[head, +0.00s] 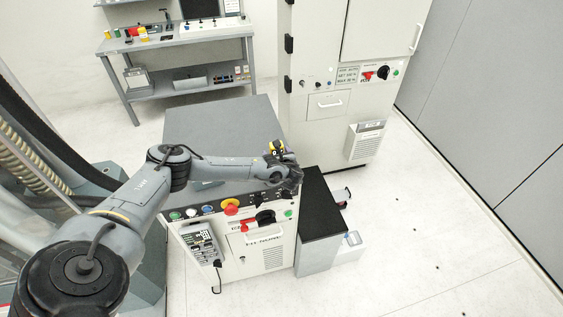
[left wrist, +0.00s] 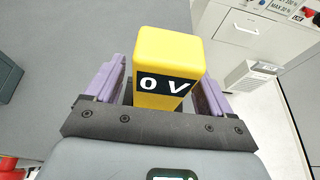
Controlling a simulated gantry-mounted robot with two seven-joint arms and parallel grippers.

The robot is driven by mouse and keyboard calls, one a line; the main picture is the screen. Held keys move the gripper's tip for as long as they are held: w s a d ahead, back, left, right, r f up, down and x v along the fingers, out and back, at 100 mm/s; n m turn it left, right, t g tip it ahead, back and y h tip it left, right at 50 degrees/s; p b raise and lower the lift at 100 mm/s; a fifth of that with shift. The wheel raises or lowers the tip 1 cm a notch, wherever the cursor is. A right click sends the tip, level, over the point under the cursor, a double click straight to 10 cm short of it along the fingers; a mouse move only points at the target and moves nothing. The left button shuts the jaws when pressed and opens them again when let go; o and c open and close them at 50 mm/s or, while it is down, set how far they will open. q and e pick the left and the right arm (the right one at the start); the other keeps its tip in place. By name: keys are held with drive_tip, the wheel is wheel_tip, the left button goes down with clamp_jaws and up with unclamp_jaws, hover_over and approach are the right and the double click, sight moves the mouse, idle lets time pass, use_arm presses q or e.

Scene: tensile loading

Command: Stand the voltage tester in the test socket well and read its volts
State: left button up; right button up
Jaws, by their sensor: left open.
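The voltage tester is a yellow block (left wrist: 165,52) with a dark display reading "0 V" in the left wrist view. It is between the two purple-padded fingers of my left gripper, which is open around it, not clamped. In the head view the yellow tester (head: 279,145) shows small at the end of my left arm, above the right part of the grey cabinet top. My left gripper (head: 276,155) is there with it. The test socket well cannot be made out; the tester's lower end is hidden by the gripper. My right gripper is not in view.
The grey-topped cabinet (head: 215,117) has buttons and a red knob (head: 231,205) on its front. A black-topped block (head: 320,205) stands to its right. A tall white cabinet (head: 318,120) rises behind. A bench (head: 180,48) stands at the back left. Floor at right is mostly clear.

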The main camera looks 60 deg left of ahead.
use_arm(q)
drive_tip(key=v, duration=0.9)
drive_tip(key=s+d+f+n+h, duration=0.2)
drive_tip(key=s+d+f+h, duration=0.1)
drive_tip(key=d, duration=0.6)
drive_tip(key=s+d+f+n+h, duration=0.1)
drive_tip(key=s+d+f+h, duration=0.15)
drive_tip(key=d, duration=0.65)
drive_tip(key=s+d+f+n+h, duration=0.2)
drive_tip(key=s+d+f, duration=0.1)
drive_tip(key=d, duration=0.6)
drive_tip(key=s+d+n+h, duration=0.3)
drive_tip(key=s+d+n, duration=0.2)
drive_tip(key=s+d, duration=0.15)
drive_tip(key=s+r+n+h, duration=0.2)
drive_tip(key=s+r+n, duration=0.2)
drive_tip(key=s+n, duration=0.5)
drive_tip(key=shift+s+a+n+g, duration=0.2)
drive_tip(key=shift+a+n+g, duration=0.2)
drive_tip(key=shift+a, duration=0.05)
drive_tip(key=shift+h, duration=0.25)
